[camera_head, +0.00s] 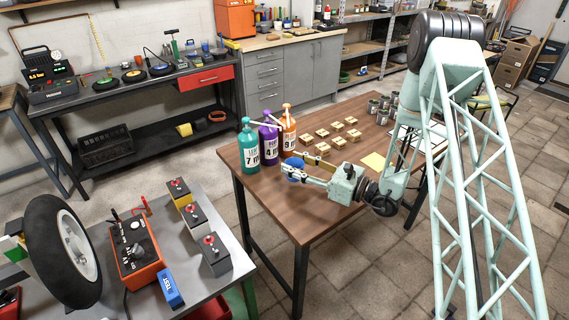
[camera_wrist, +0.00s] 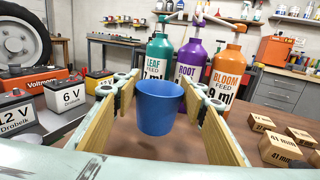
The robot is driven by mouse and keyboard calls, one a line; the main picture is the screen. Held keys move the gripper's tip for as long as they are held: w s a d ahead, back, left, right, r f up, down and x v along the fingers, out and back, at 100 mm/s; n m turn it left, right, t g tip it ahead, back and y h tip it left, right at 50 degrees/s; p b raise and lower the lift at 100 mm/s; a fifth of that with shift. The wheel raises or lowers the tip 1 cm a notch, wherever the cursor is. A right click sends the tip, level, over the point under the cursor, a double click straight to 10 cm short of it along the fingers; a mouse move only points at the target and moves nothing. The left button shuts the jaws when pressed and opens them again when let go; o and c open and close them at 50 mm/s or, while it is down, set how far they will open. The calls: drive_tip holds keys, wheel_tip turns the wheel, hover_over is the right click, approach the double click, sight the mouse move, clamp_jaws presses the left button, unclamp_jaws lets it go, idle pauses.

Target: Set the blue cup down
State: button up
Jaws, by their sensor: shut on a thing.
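My gripper (camera_head: 297,170) is shut on the blue cup (camera_head: 291,168) at the left part of the brown wooden table (camera_head: 232,172). In the wrist view, the blue cup (camera_wrist: 160,108) looks upright between the two wood-faced fingers of my gripper (camera_wrist: 160,100). The cup is in front of the teal, purple and orange pump bottles. In the head view, a finger hides part of the cup. Whether its bottom touches the table cannot be told.
A teal bottle (camera_head: 248,146), a purple bottle (camera_head: 269,140) and an orange bottle (camera_head: 289,128) stand behind the cup. Several wooden blocks (camera_head: 322,133), a yellow sheet (camera_head: 373,161) and metal cans (camera_head: 373,108) lie further right. Batteries (camera_head: 215,255) stand on the grey bench at left.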

drive_tip(key=w+a, duration=0.3)
drive_tip(key=w, duration=0.3)
drive_tip(key=shift+a+f+b, duration=0.35)
drive_tip(key=shift+a+b, duration=0.05)
drive_tip(key=shift+b, duration=0.05)
drive_tip(key=shift+w, duration=0.1)
drive_tip(key=shift+f+b, duration=0.45)
drive_tip(key=shift+f, duration=1.3)
drive_tip(key=shift+f, duration=0.2)
drive_tip(key=o, duration=0.8)
drive_tip(key=shift+r, duration=0.25)
drive_tip(key=shift+p+v, duration=0.75)
drive_tip(key=shift+v, duration=5.3)
drive_tip(key=shift+r, duration=0.1)
